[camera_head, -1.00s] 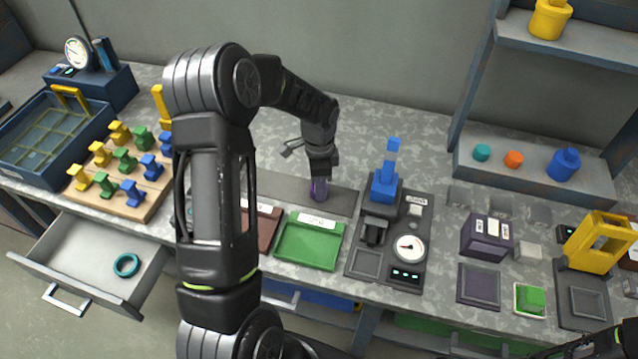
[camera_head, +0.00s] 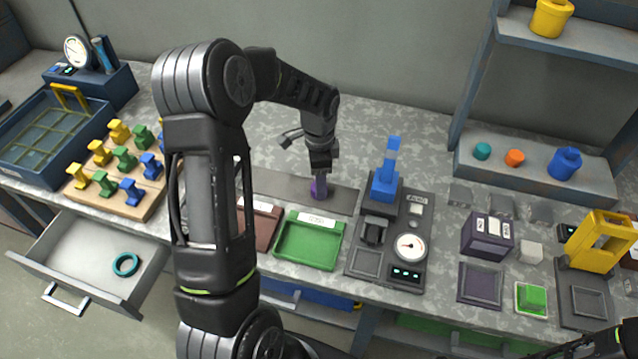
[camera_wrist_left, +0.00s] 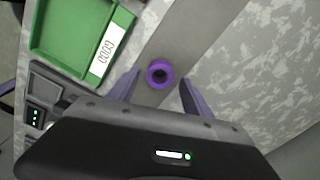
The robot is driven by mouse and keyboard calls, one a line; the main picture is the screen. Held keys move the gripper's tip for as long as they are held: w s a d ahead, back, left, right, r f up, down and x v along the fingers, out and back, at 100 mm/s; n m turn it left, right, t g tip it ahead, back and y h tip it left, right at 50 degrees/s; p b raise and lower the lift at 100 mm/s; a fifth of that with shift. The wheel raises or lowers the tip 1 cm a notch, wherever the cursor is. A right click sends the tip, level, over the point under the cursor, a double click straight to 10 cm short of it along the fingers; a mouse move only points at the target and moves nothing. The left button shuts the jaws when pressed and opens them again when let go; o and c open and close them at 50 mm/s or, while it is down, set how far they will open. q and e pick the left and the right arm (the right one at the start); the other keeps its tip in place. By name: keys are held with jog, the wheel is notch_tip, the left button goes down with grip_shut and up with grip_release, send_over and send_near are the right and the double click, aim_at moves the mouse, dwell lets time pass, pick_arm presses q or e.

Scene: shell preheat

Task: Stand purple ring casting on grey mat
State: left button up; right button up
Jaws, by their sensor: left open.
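The purple ring casting (camera_head: 318,188) stands on the long grey mat (camera_head: 343,199) behind the green tray. In the left wrist view the purple ring casting (camera_wrist_left: 160,74) is seen from above, with its dark hole showing, on the grey mat (camera_wrist_left: 186,40). My left gripper (camera_head: 319,172) is just above the casting. In the left wrist view my left gripper (camera_wrist_left: 157,88) has its fingers apart, one on each side of the casting with gaps between. My right gripper is not clearly in view.
The green tray (camera_head: 309,257) and a brown tray (camera_head: 262,228) lie in front of the mat. A gauge station with a blue plunger (camera_head: 384,187) stands to the right. A wooden board (camera_head: 112,200) with several coloured castings is left. An open drawer (camera_head: 82,300) holds a teal ring (camera_head: 126,265).

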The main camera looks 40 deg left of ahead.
pick_arm(q)
notch_tip(320, 180, up, 10)
jog(key=b, duration=0.1)
jog(key=shift+f, duration=0.1)
dwell(0.7)
